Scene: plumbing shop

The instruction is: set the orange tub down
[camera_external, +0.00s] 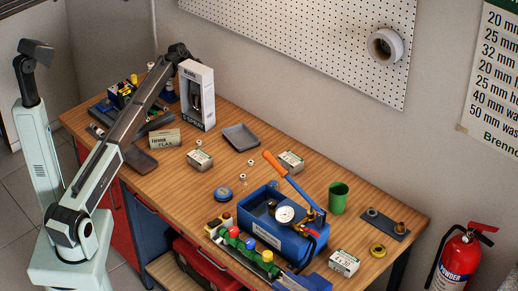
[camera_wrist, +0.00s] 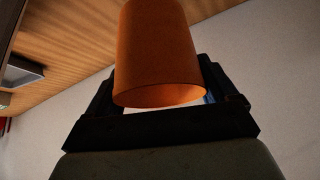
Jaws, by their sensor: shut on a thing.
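The orange tub (camera_wrist: 158,55) fills the middle of the wrist view, and its open round mouth faces back toward my palm. My gripper (camera_wrist: 160,78) is shut on it, with a dark finger on each side. Wooden bench top shows beyond it at upper left, and I cannot tell whether the tub touches it. In the external view my arm reaches to the back left of the bench. There the tall white box hides my gripper, and the tub does not show.
The tall white box (camera_external: 196,95) stands close to my wrist. A grey tray (camera_external: 240,137), small cartons (camera_external: 199,160), a blue test pump (camera_external: 283,235) and a green cup (camera_external: 338,197) are on the wooden bench (camera_external: 185,190). A pegboard wall (camera_external: 300,40) rises behind. Some bare wood lies mid-bench.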

